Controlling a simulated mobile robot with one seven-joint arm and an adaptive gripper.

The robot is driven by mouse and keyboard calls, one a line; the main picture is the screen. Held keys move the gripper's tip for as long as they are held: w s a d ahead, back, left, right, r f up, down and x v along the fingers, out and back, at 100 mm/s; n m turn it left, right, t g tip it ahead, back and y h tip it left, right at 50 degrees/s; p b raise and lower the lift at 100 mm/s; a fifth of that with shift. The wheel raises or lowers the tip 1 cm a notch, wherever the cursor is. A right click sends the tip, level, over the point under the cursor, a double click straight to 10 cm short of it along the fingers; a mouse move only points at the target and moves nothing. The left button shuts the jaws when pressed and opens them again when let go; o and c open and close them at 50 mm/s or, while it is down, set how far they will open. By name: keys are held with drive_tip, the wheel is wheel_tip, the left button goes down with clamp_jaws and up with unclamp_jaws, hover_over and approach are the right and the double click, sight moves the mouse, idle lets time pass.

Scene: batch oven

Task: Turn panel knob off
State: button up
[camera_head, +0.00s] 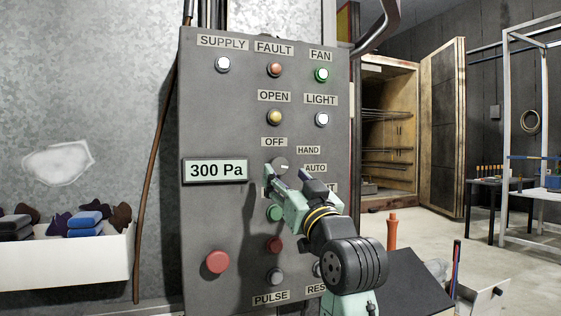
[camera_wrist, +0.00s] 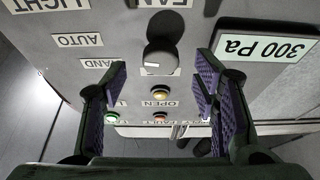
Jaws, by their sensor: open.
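The panel knob (camera_head: 280,164) is a small round selector on the grey control panel, below the OFF label (camera_head: 274,142) and left of the HAND (camera_head: 308,150) and AUTO (camera_head: 315,168) labels. In the wrist view the knob (camera_wrist: 162,45) is dark, with a short pale mark near its lower edge. I cannot tell for certain which label the mark points to. My gripper (camera_head: 288,173) is open in front of the panel, with its fingertips near the knob. In the wrist view the knob shows beyond the gap between my gripper's fingers (camera_wrist: 159,78), and nothing is held.
A 300 Pa display (camera_head: 215,170) is left of the knob. A green button (camera_head: 274,213) and red buttons lie below it, close under my gripper. Lamps are above. A white bin (camera_head: 60,262) stands left, and an open oven (camera_head: 390,120) is at the right.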

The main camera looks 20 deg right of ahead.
sight(280, 169)
drive_tip(key=shift+p+x, duration=0.6)
drive_tip(key=shift+x, duration=1.35)
drive_tip(key=shift+c, duration=0.5)
drive_tip(key=c, duration=1.1)
